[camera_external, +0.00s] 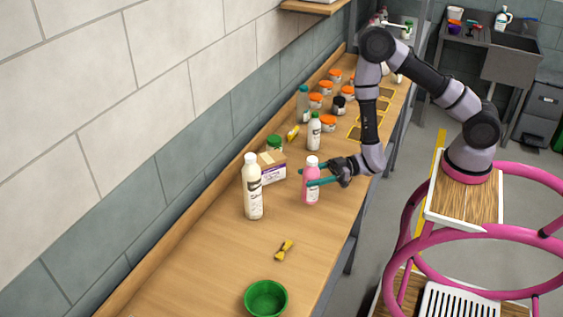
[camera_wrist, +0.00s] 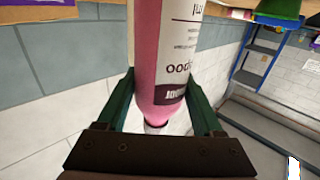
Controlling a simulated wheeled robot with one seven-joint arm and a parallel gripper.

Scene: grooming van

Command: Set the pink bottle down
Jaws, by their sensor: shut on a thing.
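The pink bottle (camera_external: 311,187) has a white cap and a pale label, and it stands upright at the right part of the wooden counter (camera_external: 215,270). My gripper (camera_external: 314,176) reaches it from the right, with its green fingers on either side of the bottle. In the wrist view the pink bottle (camera_wrist: 160,70) fills the space between the two fingers of my gripper (camera_wrist: 160,105). I cannot tell whether the bottle's base touches the counter or is slightly above it.
A tall white bottle (camera_external: 252,190) and a small box (camera_external: 271,168) stand left of the pink bottle. A green bowl (camera_external: 266,299) and a yellow brush (camera_external: 284,250) are nearer the front. Several orange-lidded jars and a white bottle (camera_external: 314,132) stand behind. Counter around the brush is clear.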

